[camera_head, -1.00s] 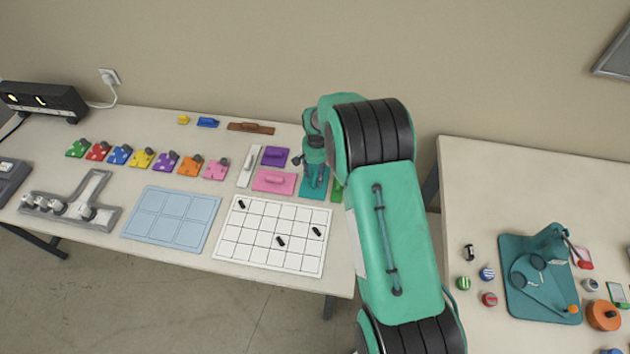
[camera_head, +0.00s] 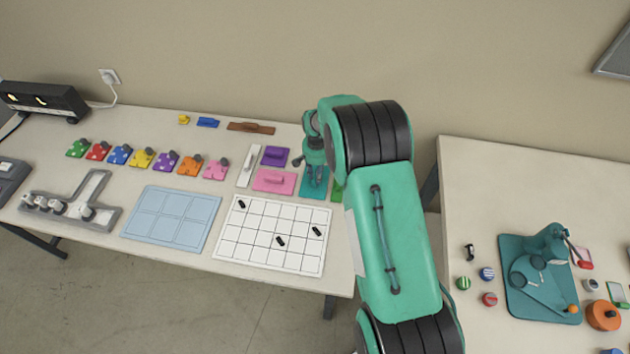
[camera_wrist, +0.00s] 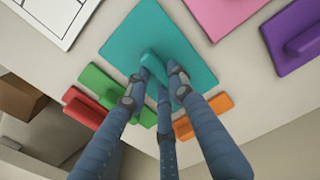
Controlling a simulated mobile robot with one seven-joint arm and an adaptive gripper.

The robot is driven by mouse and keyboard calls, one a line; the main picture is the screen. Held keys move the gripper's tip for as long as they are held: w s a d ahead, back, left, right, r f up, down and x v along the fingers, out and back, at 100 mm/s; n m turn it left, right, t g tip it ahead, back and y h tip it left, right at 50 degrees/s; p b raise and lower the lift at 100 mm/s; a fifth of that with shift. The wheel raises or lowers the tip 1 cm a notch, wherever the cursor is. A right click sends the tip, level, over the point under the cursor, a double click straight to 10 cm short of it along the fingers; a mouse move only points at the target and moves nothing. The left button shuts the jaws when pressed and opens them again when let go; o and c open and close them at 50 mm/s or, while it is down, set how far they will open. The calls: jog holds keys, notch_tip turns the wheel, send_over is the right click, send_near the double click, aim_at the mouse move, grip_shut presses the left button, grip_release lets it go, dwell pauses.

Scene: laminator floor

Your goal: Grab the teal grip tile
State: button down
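The teal grip tile (camera_head: 314,187) lies flat on the left table, right of the pink grip tile (camera_head: 274,181). In the wrist view the teal tile (camera_wrist: 157,42) is a flat square with a raised teal grip bar. My three-fingered gripper (camera_head: 310,163) is over the tile, pointing down. In the wrist view my gripper (camera_wrist: 161,80) has its fingers spread around the bar, partly hiding it. The fingers look open, with no clear hold on the bar. The tile still looks flat on the table.
A green tile (camera_wrist: 100,83), a red tile (camera_wrist: 84,107) and an orange tile (camera_wrist: 203,117) lie close to the teal one. A purple tile (camera_head: 274,156) is near too. A white grid board (camera_head: 272,266) lies in front.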

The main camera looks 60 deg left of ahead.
jog(key=shift+r, duration=0.15)
jog(key=shift+r, duration=0.75)
notch_tip(320, 180, up, 2)
jog(key=shift+r, duration=0.1)
jog(key=s+d, duration=0.2)
jog(key=d, duration=0.2)
jog(key=s+d, duration=0.2)
jog(key=d, duration=0.3)
jog(key=s+d+r, duration=0.1)
jog(key=s+d, duration=0.2)
jog(key=d, duration=0.2)
jog(key=shift+d, duration=0.15)
